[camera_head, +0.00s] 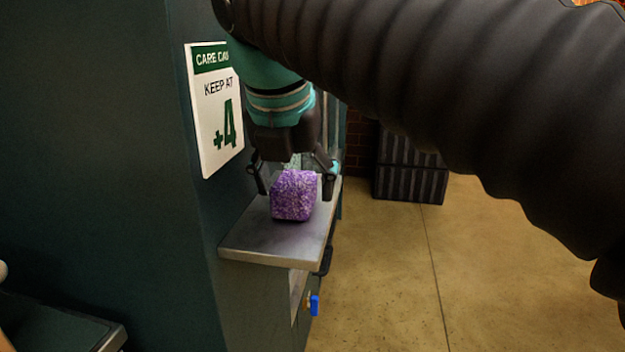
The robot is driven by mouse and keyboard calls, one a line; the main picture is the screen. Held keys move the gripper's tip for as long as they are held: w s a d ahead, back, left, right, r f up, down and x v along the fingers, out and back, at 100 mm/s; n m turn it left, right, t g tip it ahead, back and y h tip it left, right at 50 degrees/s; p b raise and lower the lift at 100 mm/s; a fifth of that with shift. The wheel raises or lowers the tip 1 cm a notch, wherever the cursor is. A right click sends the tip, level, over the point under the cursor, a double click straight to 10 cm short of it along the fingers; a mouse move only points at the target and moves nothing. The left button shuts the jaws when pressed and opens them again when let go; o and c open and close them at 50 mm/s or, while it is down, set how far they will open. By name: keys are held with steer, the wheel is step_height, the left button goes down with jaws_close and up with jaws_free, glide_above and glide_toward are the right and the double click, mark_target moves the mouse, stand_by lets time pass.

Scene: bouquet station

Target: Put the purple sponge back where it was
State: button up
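The purple sponge (293,195) is a speckled block resting on a grey metal shelf (262,245) that juts from a dark green cabinet. My gripper (294,188) points down over the sponge. Its two fingers are spread, one to the left and one to the right of the sponge. A gap shows between the left finger and the sponge; the right finger looks close to it, and I cannot tell whether it touches.
A white and green sign (214,108) reading "KEEP AT +4" is on the dark green cabinet (130,130) to the left. A blue valve handle (314,305) sits below the shelf. Dark ribbed crates (410,180) stand behind. The floor (400,270) at right is clear.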

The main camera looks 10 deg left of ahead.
steer(key=p+v, duration=0.2)
steer(key=v, duration=1)
steer(key=w+d+f+m, duration=0.2)
steer(key=d+f+m, duration=1.2)
steer(key=m, duration=0.2)
steer(key=s+d+f+m, duration=0.3)
steer(key=d+f+m, duration=0.2)
steer(key=f+m, duration=0.4)
steer(key=s+d+f+m+t, duration=0.1)
steer(key=s+d+f+m, duration=0.2)
steer(key=f+m, duration=0.6)
steer(key=shift+d+f+m, duration=0.35)
steer(key=shift+d+m, duration=0.15)
steer(key=shift+d, duration=0.45)
steer(key=shift+s, duration=0.1)
